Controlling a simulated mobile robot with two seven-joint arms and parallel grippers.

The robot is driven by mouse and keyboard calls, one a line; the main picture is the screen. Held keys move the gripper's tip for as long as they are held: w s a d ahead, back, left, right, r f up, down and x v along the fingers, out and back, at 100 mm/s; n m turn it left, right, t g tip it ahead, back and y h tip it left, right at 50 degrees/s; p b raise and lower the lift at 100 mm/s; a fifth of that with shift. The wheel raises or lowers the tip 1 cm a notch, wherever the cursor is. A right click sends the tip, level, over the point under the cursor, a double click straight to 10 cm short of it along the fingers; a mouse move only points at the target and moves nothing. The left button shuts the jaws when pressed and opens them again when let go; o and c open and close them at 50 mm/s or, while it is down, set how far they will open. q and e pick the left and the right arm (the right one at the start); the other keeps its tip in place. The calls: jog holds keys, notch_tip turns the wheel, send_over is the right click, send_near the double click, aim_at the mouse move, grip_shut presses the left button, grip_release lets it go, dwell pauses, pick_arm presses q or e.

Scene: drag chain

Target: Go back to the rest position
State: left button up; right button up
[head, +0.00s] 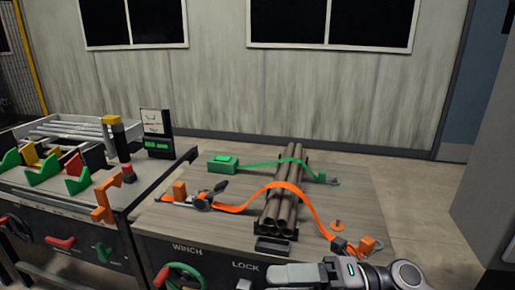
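One of my arms comes in at the bottom edge, right of the middle; I take it for my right arm. Its light grey gripper (290,276) points left, low in front of the bench's front edge. Its fingers are cut off by the frame, so I cannot tell whether it is open or shut. My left gripper is not in view. A bundle of brown pipes (287,190) lies on the wooden bench top (345,195). An orange strap (262,192) passes over the bundle, and a green strap (262,163) crosses its far end.
A ratchet (207,197) joins the orange strap at left. A green box (222,165) stands at the back. The front panel has a green handwheel (180,277). The left bench holds coloured clamps (75,172) and a meter (156,128). Floor is open at right.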

jog(key=w+d+f+m+t+h+p, duration=0.15)
jog(key=d+f+m+t+h, duration=0.35)
jog(key=m+t, duration=0.65)
jog(key=w+d+f+m+t+h+p, duration=0.15)
jog(key=d+f+m+t+h, duration=0.35)
jog(key=m, duration=1.1)
jog(key=s+d+f+m+g+h, duration=0.2)
jog(key=s+d+f+m+h, duration=0.1)
jog(key=s+f, duration=0.3)
jog(key=s+d+f+m+g+h+p, duration=0.1)
jog(key=s+d+f+m+g+h, duration=0.2)
jog(key=s+f+m, duration=0.2)
notch_tip(320, 180, down, 4)
jog(key=shift+s+d+r+h, duration=0.15)
jog(key=shift+s+r+h, duration=0.15)
jog(key=shift+s, duration=0.5)
